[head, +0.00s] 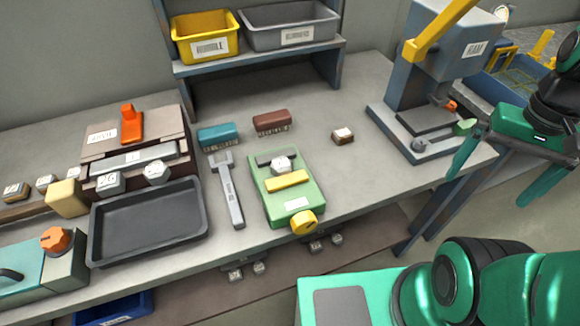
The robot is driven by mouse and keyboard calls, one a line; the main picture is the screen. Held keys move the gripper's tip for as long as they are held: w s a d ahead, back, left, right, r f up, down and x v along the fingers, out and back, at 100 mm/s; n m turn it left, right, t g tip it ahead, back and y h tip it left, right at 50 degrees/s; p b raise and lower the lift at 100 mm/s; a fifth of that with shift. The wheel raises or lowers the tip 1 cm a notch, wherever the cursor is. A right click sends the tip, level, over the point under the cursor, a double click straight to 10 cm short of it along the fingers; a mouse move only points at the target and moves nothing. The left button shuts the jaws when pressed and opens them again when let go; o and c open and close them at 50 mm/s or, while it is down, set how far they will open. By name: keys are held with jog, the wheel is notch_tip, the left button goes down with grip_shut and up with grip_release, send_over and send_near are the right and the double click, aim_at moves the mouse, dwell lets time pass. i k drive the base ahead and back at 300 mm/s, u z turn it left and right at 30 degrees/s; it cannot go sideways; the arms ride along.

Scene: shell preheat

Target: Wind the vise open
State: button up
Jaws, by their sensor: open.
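The green vise (259,206) lies on the workbench, right of the middle of the bench. A round yellow knob (304,222) sits on its front end. A dark jaw bar (270,158) and a yellow jaw bar (287,181) cross its top. A pale metal block (283,163) sits between or on the bars; I cannot tell whether they clamp it. My gripper (490,186) is at the right, in the air beside the bench end. Its two green fingers are spread wide and empty, well apart from the vise.
A blue-grey press labelled RAM (463,50) stands at the bench's right end. A wrench-like grey tool (228,190) lies left of the vise, beside a dark tray (105,252). Several blocks lie behind. A shelf (260,58) holds yellow and grey bins.

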aim_at(302, 223)
jog(key=k, duration=1.65)
jog(key=z, duration=0.6)
jog(key=i, duration=0.35)
jog(key=z, duration=0.15)
